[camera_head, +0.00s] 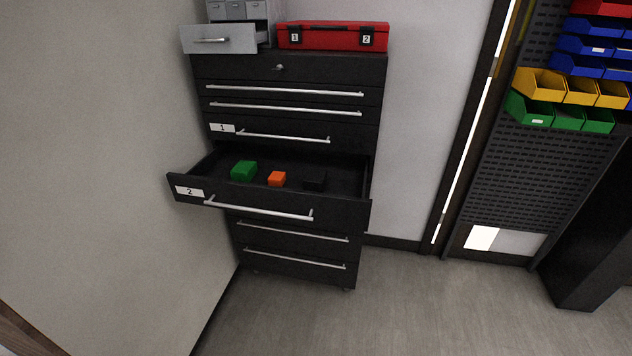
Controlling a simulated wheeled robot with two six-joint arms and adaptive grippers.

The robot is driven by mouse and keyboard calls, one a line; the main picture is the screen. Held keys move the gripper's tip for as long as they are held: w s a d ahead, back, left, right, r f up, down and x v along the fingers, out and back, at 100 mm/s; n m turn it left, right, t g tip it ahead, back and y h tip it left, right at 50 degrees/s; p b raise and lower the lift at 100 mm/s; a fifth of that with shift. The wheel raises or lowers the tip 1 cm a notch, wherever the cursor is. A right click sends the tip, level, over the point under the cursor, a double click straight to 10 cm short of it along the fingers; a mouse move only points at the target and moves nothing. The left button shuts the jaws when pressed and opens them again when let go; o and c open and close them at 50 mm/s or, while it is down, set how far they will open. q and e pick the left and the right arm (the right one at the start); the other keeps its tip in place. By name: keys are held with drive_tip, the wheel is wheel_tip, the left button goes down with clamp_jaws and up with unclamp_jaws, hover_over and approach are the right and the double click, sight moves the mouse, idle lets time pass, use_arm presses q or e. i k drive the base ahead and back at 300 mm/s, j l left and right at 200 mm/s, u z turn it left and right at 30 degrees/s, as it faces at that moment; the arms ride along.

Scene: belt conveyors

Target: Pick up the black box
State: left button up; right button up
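A small black box (315,180) lies in the open drawer labelled 2 (340,214) of a black tool cabinet, towards the drawer's right side. It is dark against the dark drawer floor, so its edges are hard to make out. An orange block (277,179) lies to its left, and a green block (243,170) lies further left. The three are apart from each other. Neither of my grippers shows in the head view.
The black cabinet (290,69) stands against the wall, with a red case (331,36) and a grey drawer unit (219,39) on top. Coloured bins (541,83) hang on a perforated panel at the right. The floor (400,308) before the cabinet is clear.

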sight(315, 179)
drive_tip(key=i+l+u, duration=0.1)
drive_tip(key=l+u, duration=0.25)
drive_tip(key=i+l+u, duration=0.1)
drive_tip(key=u, duration=0.3)
drive_tip(key=l+u, duration=0.35)
